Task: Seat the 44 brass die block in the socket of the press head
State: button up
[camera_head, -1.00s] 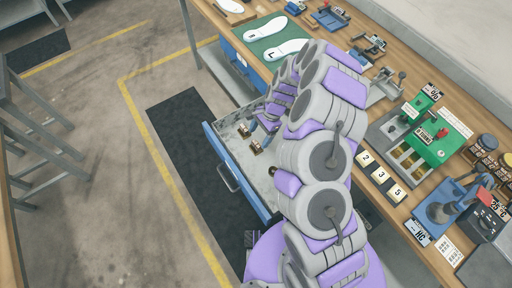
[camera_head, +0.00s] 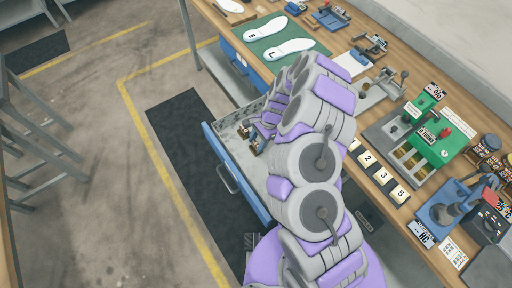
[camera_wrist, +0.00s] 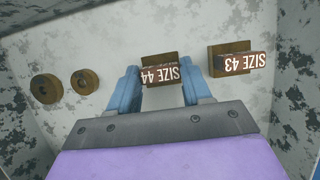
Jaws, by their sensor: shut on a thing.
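The brass die block marked SIZE 44 (camera_wrist: 160,72) stands in the drawer in the wrist view, its dark lettered face showing upside down. My gripper (camera_wrist: 161,84) has its two blue fingers on either side of this block and is shut on it. A second block marked SIZE 43 (camera_wrist: 238,62) stands to the right, apart from the fingers. In the head view my gripper (camera_head: 259,141) is low inside the open drawer, partly hidden by my arm. I cannot make out the press head's socket.
The drawer (camera_head: 231,186) has a blue front and grey walls close around my gripper. Two round brass pieces (camera_wrist: 65,85) lie left of the blocks. The bench above holds a green machine (camera_head: 435,140), a blue hand press (camera_head: 440,212) and numbered tiles (camera_head: 382,176).

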jog(key=c, duration=0.6)
